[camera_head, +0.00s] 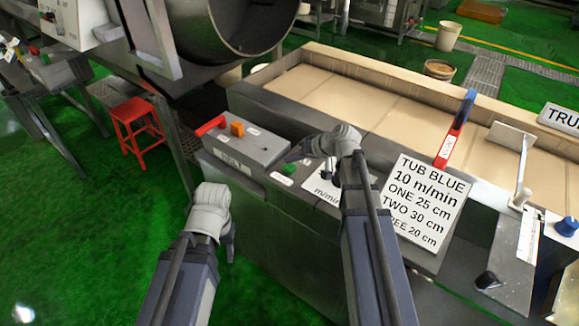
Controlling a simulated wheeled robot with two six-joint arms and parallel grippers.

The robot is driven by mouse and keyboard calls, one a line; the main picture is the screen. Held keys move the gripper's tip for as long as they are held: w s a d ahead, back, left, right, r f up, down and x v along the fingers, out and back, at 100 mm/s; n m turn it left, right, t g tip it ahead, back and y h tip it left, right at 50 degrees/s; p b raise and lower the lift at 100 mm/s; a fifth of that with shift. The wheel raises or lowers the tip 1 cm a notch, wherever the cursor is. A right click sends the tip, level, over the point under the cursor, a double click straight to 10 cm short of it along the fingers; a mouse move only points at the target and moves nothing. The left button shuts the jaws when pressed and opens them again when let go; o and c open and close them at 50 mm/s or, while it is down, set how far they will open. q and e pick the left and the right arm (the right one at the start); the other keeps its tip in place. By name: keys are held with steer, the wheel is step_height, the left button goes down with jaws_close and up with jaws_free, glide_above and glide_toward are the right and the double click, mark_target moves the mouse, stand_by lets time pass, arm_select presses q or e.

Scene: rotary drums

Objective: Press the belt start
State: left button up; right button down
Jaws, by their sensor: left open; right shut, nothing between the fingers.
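A grey control box (248,152) with a "BELT" label on its front stands on the near ledge of the machine. A green button (289,168) sits on the panel just right of the box. My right gripper (291,156) is shut and empty, with its dark fingertips just above and behind the green button in the picture; I cannot tell whether they touch anything. My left gripper (231,243) is open and empty, lower left, beside the machine's front face over the green floor.
A white sign (423,203) reading "TUB BLUE" stands right of my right arm, near a red and blue lever (455,130). A wide beige belt (345,95) lies behind the panel. A large drum (230,25) hangs at the top. A red stool (137,125) stands left.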

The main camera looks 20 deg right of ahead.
mark_target(292, 168)
steer(key=shift+f+b, duration=0.45)
steer(key=shift+f+b, duration=0.45)
steer(key=shift+b, duration=0.05)
stand_by(0.9)
steer(key=shift+r, duration=0.1)
steer(key=shift+r+p, duration=0.85)
steer(key=shift+p, duration=0.1)
step_height(292, 168, up, 5)
steer(key=p, duration=0.5)
